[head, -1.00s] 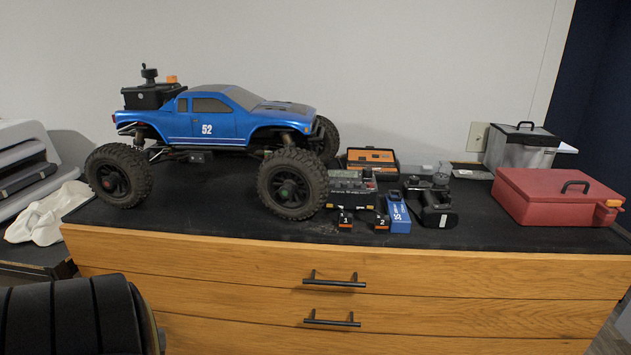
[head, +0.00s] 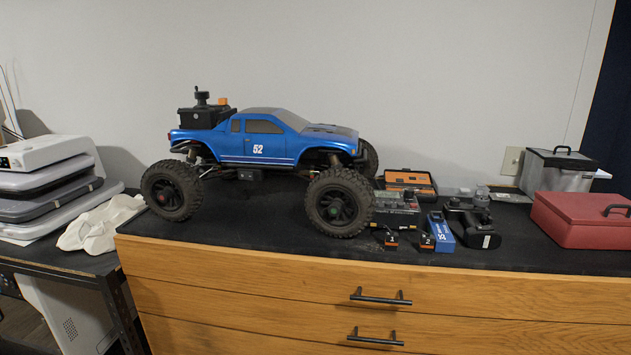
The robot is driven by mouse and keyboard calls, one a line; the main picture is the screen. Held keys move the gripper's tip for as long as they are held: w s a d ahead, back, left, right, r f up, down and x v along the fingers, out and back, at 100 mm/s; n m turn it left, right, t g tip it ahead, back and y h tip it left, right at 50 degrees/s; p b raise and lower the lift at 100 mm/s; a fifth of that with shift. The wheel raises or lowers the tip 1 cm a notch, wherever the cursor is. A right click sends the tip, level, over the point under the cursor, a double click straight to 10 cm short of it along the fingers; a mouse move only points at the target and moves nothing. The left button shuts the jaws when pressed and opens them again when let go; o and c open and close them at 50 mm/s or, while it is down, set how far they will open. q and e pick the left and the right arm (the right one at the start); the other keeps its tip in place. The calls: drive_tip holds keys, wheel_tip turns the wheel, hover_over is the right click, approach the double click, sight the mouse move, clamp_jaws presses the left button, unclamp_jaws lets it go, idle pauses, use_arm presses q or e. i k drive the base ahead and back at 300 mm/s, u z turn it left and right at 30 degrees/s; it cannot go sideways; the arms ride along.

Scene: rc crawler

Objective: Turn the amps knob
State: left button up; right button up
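I cannot make out an amps knob at this size. A dark device with small controls on its top (head: 397,203), possibly a charger, sits on the black bench top beside the front wheel of the blue RC truck (head: 260,139). The truck's wheel partly hides its left side. Two small black and orange blocks marked 1 (head: 391,239) and 2 (head: 427,242) and a blue pack (head: 441,232) lie in front of it. Neither of my grippers is in view.
A white cloth (head: 101,223) and stacked cases (head: 50,190) are on the left. Drawer handles (head: 380,298) stick out in front.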

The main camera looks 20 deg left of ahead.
sight(409, 192)
drive_tip(key=u, duration=0.85)
drive_tip(key=i, duration=0.45)
